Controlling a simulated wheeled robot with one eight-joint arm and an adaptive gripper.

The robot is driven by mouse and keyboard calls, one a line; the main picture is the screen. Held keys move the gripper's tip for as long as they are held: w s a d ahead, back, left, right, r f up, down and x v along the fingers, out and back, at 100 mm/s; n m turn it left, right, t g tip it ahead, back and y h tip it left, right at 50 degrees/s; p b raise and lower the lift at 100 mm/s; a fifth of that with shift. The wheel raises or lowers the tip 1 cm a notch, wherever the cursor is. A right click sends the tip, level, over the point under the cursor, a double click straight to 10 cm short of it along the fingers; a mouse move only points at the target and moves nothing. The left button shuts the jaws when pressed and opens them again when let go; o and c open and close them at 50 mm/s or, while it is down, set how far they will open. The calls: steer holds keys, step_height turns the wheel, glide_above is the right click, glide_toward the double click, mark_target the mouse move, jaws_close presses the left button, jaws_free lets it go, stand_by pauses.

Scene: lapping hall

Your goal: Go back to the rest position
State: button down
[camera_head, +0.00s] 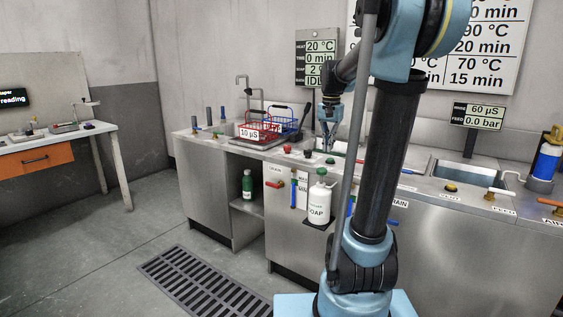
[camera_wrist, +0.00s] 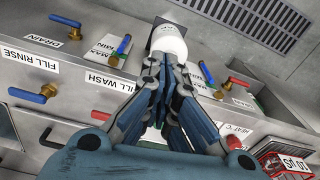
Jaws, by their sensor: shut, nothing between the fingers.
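My gripper (camera_head: 328,132) hangs over the steel counter near its back, in front of the display panel, in the head view. It also shows in the wrist view (camera_wrist: 166,68), where its fingers are drawn together with nothing held between them. Part of my arm crosses the middle of the head view and hides some of the counter. In the wrist view a white rounded object (camera_wrist: 169,41) lies beyond the fingertips, apparently below them.
A red wire basket (camera_head: 258,133) and a blue one (camera_head: 284,121) stand on the counter (camera_head: 240,143) at left. A white soap bottle (camera_head: 319,203) sits on a front bracket. A sink (camera_head: 458,171) is at right. Open floor with a grate (camera_head: 205,284) lies left.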

steer(key=s+f+n+t, duration=0.1)
steer(key=s+f+n, duration=0.2)
steer(key=s+f, duration=0.7)
steer(key=s+f+n, duration=0.3)
steer(key=s+f, duration=0.6)
steer(key=s, duration=0.9)
steer(key=shift+a+f+t, duration=0.3)
steer(key=shift+f+t, duration=0.1)
steer(key=shift+w+f, duration=0.2)
steer(key=shift+w, duration=0.3)
